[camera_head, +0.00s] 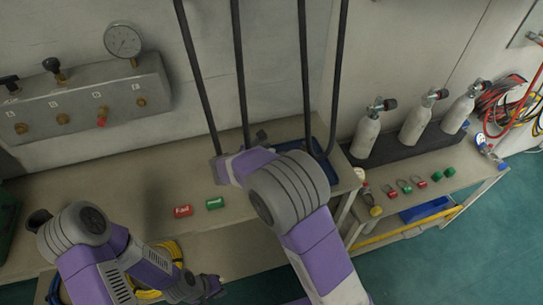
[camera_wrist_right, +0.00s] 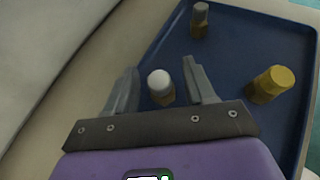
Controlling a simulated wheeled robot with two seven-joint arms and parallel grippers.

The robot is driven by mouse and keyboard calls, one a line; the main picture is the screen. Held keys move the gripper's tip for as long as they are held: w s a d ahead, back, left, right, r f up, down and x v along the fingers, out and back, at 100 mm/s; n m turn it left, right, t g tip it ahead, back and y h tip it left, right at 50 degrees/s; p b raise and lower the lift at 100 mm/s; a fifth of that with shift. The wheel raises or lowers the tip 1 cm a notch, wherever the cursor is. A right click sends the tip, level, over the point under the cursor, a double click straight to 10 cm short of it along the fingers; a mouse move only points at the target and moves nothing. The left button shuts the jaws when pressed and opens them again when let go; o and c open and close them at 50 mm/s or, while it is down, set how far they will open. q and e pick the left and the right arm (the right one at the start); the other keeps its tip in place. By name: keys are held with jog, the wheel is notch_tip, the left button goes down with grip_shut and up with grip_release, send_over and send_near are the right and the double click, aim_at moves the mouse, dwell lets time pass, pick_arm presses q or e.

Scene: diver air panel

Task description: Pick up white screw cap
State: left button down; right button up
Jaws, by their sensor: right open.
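The white screw cap (camera_wrist_right: 159,79) sits on a brass-coloured fitting (camera_wrist_right: 163,97) in the right wrist view, at the near left part of the blue tray (camera_wrist_right: 235,50). My right gripper (camera_wrist_right: 160,66) is open, with one finger on each side of the cap in the picture. I see no contact with either finger. In the head view my right arm hides the cap, and the tray (camera_head: 323,168) shows only in part. My left gripper (camera_head: 212,288) is low at the left in the head view; its jaws are too small to tell.
A yellow-capped fitting (camera_wrist_right: 270,84) and a grey-capped one (camera_wrist_right: 200,20) stand in the tray. Red (camera_head: 182,212) and green (camera_head: 215,203) labelled blocks lie on the bench. Dark vertical hoses (camera_head: 240,75) hang behind my right arm. Several cylinders (camera_head: 415,124) stand at right.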

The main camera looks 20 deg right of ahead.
jog(key=shift+c, duration=0.4)
grip_shut()
